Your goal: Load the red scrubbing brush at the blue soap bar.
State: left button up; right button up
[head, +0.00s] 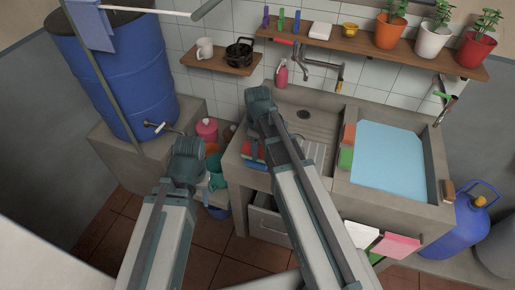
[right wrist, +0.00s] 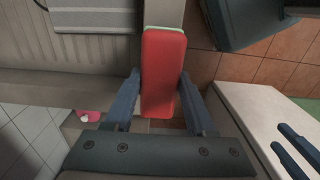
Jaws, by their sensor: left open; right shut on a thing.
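The red scrubbing brush (right wrist: 162,75) is between the two fingers of my right gripper (right wrist: 160,95) in the right wrist view. A thin pale green edge shows at its far end. In the head view a small red patch (head: 246,149), which seems to be the brush, shows beside the end of my right arm, by the counter's left edge. My left gripper (right wrist: 296,152) is open and empty, with its fingers at the lower right of the right wrist view. In the head view its wrist is left of the right arm.
A ribbed drainboard (head: 312,130) and a water-filled basin (head: 385,155) lie to the right. Orange (head: 349,133) and green (head: 346,157) blocks sit on the basin's left rim. A blue barrel (head: 115,80) stands at left, a wooden shelf (head: 345,42) above.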

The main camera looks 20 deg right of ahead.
jog(key=shift+r+p, duration=2.4)
jog(key=shift+r, duration=0.35)
jog(key=shift+f, duration=0.1)
